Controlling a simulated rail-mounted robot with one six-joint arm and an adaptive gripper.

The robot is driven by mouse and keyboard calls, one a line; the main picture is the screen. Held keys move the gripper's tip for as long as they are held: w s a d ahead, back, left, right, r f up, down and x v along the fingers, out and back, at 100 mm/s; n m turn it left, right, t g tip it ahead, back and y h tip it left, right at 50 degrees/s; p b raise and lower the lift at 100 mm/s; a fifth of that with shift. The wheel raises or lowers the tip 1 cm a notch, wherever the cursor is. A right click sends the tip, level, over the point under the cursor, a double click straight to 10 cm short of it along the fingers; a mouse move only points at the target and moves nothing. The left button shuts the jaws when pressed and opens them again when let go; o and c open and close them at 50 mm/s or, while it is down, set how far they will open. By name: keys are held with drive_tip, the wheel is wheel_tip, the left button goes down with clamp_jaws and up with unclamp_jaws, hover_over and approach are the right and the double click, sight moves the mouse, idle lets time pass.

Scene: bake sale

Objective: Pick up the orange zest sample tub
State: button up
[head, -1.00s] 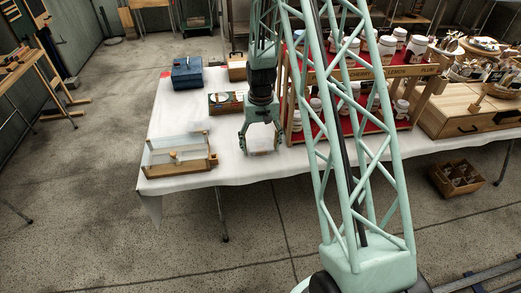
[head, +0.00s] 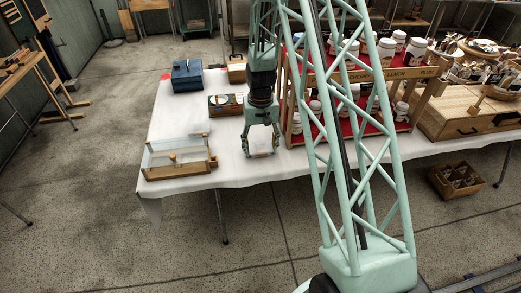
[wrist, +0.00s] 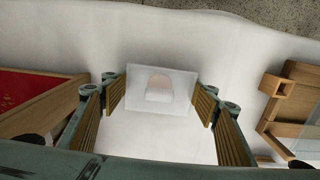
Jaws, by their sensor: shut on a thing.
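The orange zest sample tub (wrist: 160,84) is a small, pale, see-through box with an orange-tan patch in the wrist view. My gripper (wrist: 160,100) has its two ribbed tan pads closed on opposite sides of the tub. In the head view my gripper (head: 262,154) points down over the white tablecloth, near the front edge of the table, with the small tub low between its fingers. I cannot tell whether the tub is still touching the cloth.
A wood-framed clear case (head: 178,160) stands to the left. A wooden rack (head: 408,74) with white jars on red shelves stands close to the right. Behind are a box (head: 225,104) and a blue case (head: 187,75). Bare cloth lies around the gripper.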

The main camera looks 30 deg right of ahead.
sight(261, 144)
drive_tip(key=shift+r+p, duration=0.55)
drive_tip(key=shift+r, duration=1.2)
drive_tip(key=s+a+r+p, duration=0.1)
drive_tip(key=s+a, duration=0.2)
drive_tip(key=s, duration=1.2)
drive_tip(key=shift+s+r+p, duration=0.15)
drive_tip(key=shift+s+p, duration=0.2)
drive_tip(key=shift+p, duration=0.05)
drive_tip(key=shift+w+r, duration=0.1)
